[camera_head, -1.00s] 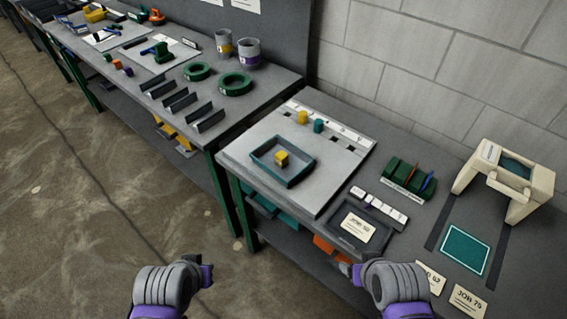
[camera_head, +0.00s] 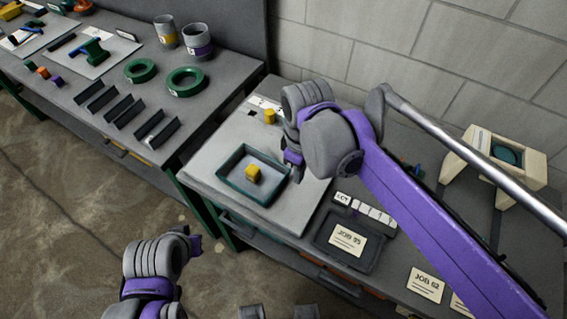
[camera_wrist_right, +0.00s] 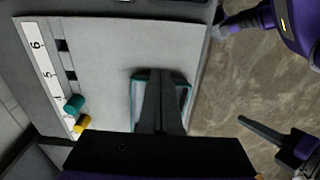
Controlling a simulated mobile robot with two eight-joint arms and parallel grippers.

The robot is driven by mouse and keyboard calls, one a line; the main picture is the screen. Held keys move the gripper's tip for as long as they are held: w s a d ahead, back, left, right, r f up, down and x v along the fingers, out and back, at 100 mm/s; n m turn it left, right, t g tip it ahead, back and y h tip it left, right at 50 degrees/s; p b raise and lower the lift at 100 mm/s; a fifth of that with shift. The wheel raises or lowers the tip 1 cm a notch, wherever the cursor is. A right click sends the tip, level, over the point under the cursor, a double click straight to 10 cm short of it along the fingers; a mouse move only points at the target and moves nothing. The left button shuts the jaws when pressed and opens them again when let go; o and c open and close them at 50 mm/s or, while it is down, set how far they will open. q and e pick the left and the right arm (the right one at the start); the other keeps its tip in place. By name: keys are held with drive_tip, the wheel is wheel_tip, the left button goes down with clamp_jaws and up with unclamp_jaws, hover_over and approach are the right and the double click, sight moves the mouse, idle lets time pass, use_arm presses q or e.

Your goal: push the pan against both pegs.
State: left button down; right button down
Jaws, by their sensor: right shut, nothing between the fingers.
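The teal pan (camera_head: 236,170) lies on the pale grey board (camera_head: 203,171), with a yellow block (camera_head: 253,173) inside it. A yellow peg (camera_head: 269,116) stands by the numbered strip behind the pan, with a gap between them. The teal peg (camera_wrist_right: 74,103) shows beside the yellow peg (camera_wrist_right: 82,124) in the right wrist view; my right arm hides it in the head view. My right gripper (camera_head: 293,168) is shut and empty at the pan's right side; contact is unclear. In the wrist view its fingers cover much of the pan (camera_wrist_right: 187,101). My left gripper (camera_head: 193,243) hangs off the bench, its opening unclear.
A dark tray with a job card (camera_head: 347,238) and a row of small labelled tiles (camera_head: 364,207) lie right of the board. A cream frame (camera_head: 497,158) stands farther right. Green rings (camera_head: 186,81) and dark brackets sit on the left bench.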

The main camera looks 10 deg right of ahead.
sight(283, 194)
drive_tip(key=f, duration=1)
drive_tip(key=shift+a+b, duration=0.2)
drive_tip(key=shift+b, duration=0.2)
drive_tip(key=shift+w+a+r, duration=0.2)
drive_tip(key=shift+w+a, duration=0.5)
drive_tip(key=shift+a, duration=0.35)
drive_tip(key=shift+w+a, duration=0.4)
drive_tip(key=shift+a, duration=0.05)
